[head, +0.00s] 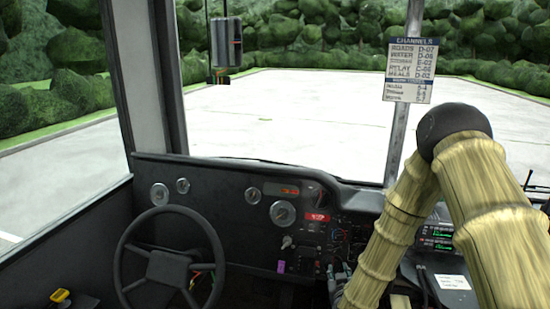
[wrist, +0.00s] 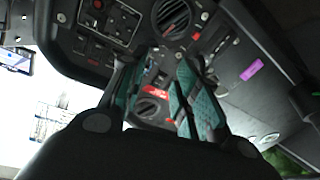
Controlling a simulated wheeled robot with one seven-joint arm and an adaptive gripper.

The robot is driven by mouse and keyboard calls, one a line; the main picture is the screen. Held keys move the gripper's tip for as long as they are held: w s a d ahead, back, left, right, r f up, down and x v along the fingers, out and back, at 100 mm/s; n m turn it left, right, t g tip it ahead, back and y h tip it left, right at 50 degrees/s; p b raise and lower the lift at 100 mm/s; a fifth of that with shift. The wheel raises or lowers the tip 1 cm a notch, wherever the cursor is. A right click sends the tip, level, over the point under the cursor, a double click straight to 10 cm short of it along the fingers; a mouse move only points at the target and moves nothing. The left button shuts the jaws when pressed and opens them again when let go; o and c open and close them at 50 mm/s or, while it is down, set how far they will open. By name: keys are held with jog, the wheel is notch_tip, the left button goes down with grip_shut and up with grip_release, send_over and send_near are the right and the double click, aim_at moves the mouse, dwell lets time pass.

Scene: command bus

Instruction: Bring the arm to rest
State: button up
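My arm (head: 400,215) is in the right part of the head view, in pale bamboo-like sleeves. It bends at a dark round joint and runs down toward the lower dashboard. My gripper (wrist: 158,72) shows in the wrist view with two teal-padded fingers apart and nothing seen between them. Beyond the fingers is the dashboard panel with knobs and a red label (wrist: 156,92). I cannot tell whether the fingers touch the panel.
The dashboard (head: 225,215) spans the front, with a steering wheel (head: 123,262) at left and gauges. A purple tag (head: 281,266) is on the lower panel. A channels sign (head: 411,65) hangs at the right windscreen post. Radio equipment (head: 437,236) stands right, behind my arm.

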jog(key=s+a+f+g+y, duration=0.1)
jog(key=s+f+g, duration=0.3)
jog(key=s+f, duration=0.65)
jog(key=s+a+f+g+y, duration=0.1)
jog(key=s+f+g, duration=0.3)
jog(key=s+f, duration=0.65)
jog(key=s+d+f+m+g, duration=0.1)
jog(key=s+g, duration=0.5)
jog(key=s, duration=1.9)
jog(key=shift+s+d+f, duration=0.15)
jog(key=shift+s+d, duration=0.2)
